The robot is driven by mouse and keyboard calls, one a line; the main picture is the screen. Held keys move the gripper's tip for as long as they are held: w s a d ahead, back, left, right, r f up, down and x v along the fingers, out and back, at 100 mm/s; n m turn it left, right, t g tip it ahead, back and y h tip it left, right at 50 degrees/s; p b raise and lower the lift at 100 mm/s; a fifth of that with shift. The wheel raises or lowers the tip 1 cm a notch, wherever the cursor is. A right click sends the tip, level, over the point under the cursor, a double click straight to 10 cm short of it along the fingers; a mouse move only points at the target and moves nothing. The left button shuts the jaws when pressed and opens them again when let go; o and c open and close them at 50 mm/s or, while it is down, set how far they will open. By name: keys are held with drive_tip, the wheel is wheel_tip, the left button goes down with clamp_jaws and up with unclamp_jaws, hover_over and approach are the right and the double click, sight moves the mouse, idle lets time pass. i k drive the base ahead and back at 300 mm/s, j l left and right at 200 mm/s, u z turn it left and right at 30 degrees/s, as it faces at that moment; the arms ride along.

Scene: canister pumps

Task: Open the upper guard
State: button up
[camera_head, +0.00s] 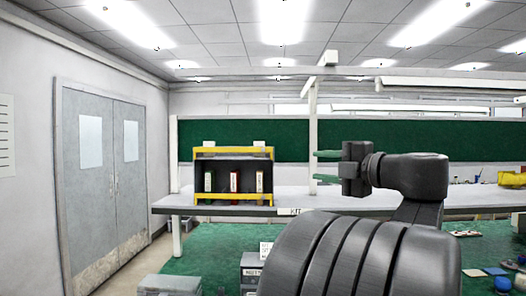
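A yellow-framed dark cabinet (234,168) stands on the long white workbench, left of the middle of the head view. Its yellow upper bar (234,151) runs across the top, with two small white tabs above it. I take this to be the upper guard; I cannot tell how far it is open. Three canisters stand upright in the cabinet: green-marked (208,182), red-marked (234,182) and yellowish (259,182). My gripper (324,166) points left, to the right of the cabinet and apart from it in the picture. Its two green fingers are spread with nothing visible between them.
The workbench (290,196) is bare just right of the cabinet. A white post (312,130) rises behind my gripper. Grey boxes (170,284) stand low in front. Yellow and small items lie far right. Grey double doors (103,175) are at left.

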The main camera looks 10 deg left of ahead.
sight(196, 149)
drive_tip(key=i+j, duration=0.25)
drive_tip(key=i, duration=0.2)
drive_tip(key=i+j, duration=0.2)
drive_tip(key=i, duration=0.3)
drive_tip(key=i+j, duration=0.25)
drive_tip(key=i, duration=0.2)
drive_tip(key=i+j, duration=0.2)
drive_tip(key=i, duration=0.25)
drive_tip(key=i+j, duration=0.25)
drive_tip(key=i, duration=0.25)
